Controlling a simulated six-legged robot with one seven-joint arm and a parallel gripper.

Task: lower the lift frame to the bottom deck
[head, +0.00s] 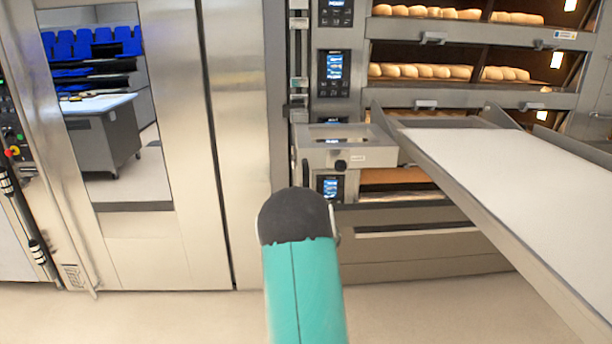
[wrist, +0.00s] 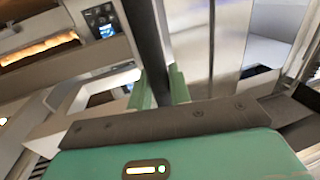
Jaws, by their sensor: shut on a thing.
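The lift frame (head: 362,157) is a grey metal frame with a small box-like end and a dark knob, in front of the ovens in the head view. It carries a long pale loading belt (head: 500,165) that slopes out of view to the right. It stands above the bottom deck (head: 395,178), whose brown interior shows just below the frame. My gripper (wrist: 161,88) has its two green fingers shut around a dark upright bar (wrist: 148,45) in the wrist view, which looks like the frame's handle. In the head view my own arm hides the fingers.
Upper oven decks hold rows of bread loaves (head: 420,72), with lit control panels (head: 334,66) beside them. A vertical rail (head: 298,50) rises above the frame's left end. Tall steel doors (head: 165,225) stand at left. The floor (head: 400,305) in front is clear.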

